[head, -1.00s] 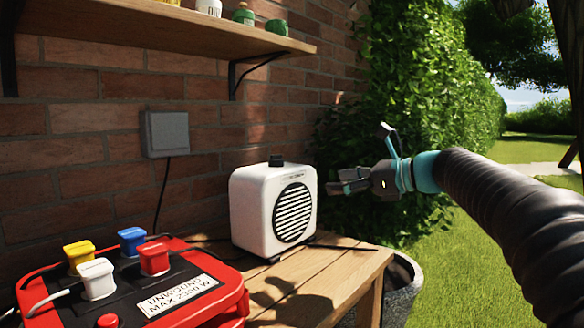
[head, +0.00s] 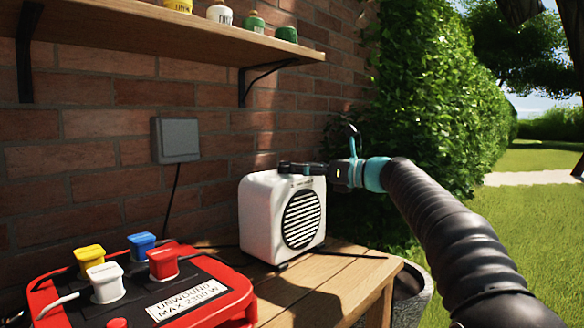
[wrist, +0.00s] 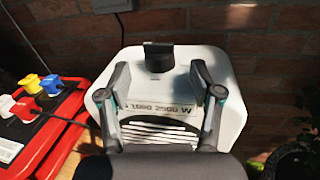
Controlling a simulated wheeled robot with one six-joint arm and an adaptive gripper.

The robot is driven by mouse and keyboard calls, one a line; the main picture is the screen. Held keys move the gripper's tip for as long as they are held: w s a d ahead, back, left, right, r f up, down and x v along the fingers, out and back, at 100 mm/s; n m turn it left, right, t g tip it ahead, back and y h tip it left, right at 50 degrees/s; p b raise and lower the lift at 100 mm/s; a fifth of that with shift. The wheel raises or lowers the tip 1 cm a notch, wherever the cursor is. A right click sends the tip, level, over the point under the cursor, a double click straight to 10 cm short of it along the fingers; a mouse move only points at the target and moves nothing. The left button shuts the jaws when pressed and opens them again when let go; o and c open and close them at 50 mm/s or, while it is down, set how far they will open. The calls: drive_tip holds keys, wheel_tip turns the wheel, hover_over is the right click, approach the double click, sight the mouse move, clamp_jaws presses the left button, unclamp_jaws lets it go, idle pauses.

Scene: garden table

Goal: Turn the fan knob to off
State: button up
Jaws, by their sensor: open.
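The white fan heater (head: 262,215) stands on the wooden table, with a dark grille on its front. Its black knob (wrist: 158,58) is on top, standing upright near the back in the wrist view. A label below it reads roughly "1000 2500 W". My gripper (wrist: 159,72) is open and empty. Its two fingers are spread over the heater's top and front edge, one on each side, with the knob centred just beyond the fingertips. In the head view my gripper (head: 303,168) reaches in from the right at the heater's top, and its fingers overlap the knob there.
A red power box (head: 237,296) with coloured plugs, marked "UNWOUND MAX 2300 W", is at the left. A brick wall (head: 90,180) with a grey socket box (head: 176,140) is behind. A shelf (head: 150,32) hangs above. A dark cable crosses the table (head: 330,276).

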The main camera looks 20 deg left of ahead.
sight(285, 167)
drive_tip(key=shift+w+a, duration=0.2)
drive_tip(key=shift+a, duration=0.75)
drive_tip(key=shift+w+a, duration=0.15)
drive_tip(key=shift+a, duration=0.8)
drive_tip(key=shift+c, duration=0.2)
drive_tip(key=c, duration=1.1)
drive_tip(key=shift+o, duration=0.2)
drive_tip(key=shift+r+p, duration=0.15)
drive_tip(key=shift+p, duration=0.3)
